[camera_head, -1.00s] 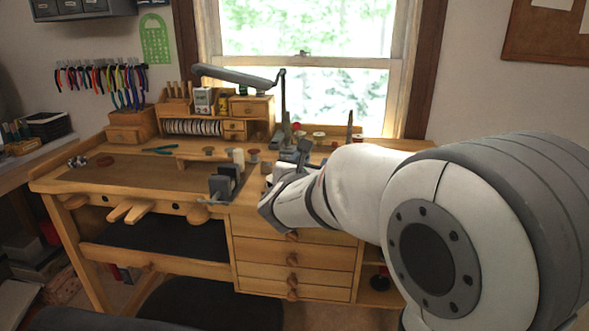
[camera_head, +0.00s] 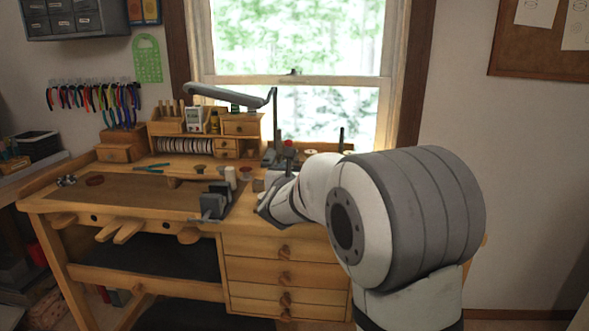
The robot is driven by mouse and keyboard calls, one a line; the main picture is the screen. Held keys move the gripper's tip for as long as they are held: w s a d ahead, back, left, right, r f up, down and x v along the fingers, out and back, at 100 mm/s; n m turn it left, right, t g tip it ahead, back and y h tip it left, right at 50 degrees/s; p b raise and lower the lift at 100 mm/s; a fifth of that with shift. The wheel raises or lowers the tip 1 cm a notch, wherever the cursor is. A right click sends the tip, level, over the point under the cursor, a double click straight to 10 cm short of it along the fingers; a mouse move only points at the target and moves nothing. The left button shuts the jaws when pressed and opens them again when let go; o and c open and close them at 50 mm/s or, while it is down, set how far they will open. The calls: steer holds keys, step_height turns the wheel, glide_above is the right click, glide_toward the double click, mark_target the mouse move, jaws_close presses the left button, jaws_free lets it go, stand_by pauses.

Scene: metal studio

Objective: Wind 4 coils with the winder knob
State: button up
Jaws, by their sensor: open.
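My gripper (camera_head: 289,166) is at the far end of my arm, over the right part of the wooden workbench (camera_head: 262,221). My wrist hides most of it. It looks open, and I see nothing held in it. A small red, rounded top (camera_head: 288,143) shows just behind the gripper. I cannot tell whether it is the winder knob. No winder or wound coil can be made out clearly; my arm covers that part of the bench. A dark grey vise-like block (camera_head: 212,203) with a bar stands at the bench's front edge, left of my wrist.
A desk lamp (camera_head: 226,96) arches over a wooden organizer (camera_head: 236,126) at the back. Small spools (camera_head: 245,172) stand left of my gripper. Blue-handled pliers (camera_head: 152,168) lie on the left half, which is largely clear. Drawers (camera_head: 284,272) are below my arm.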

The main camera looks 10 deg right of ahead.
steer(key=shift+c, duration=0.2)
steer(key=c, duration=0.9)
steer(key=shift+c, duration=0.2)
steer(key=shift+h+p, duration=0.3)
steer(key=shift+r+m+g+h+p, duration=0.15)
steer(key=shift+m+g+h+p, duration=0.65)
steer(key=shift+m+h, duration=0.35)
steer(key=m+g+h+p, duration=0.2)
steer(key=h, duration=0.1)
steer(key=m+g+h+p, duration=0.1)
steer(key=shift+s+d+m+g+h, duration=0.25)
steer(key=shift+d+g, duration=0.05)
steer(key=m+g+h+p, duration=0.1)
steer(key=g, duration=0.1)
steer(key=m+g+h+p, duration=0.1)
steer(key=m+g+p, duration=0.1)
steer(key=m+g+h+p, duration=0.1)
steer(key=g, duration=0.1)
steer(key=shift+s+d+m+g+h+p, duration=0.25)
steer(key=shift+s+m+g+h+p, duration=0.05)
steer(key=shift+s+m, duration=0.1)
steer(key=shift+g, duration=0.3)
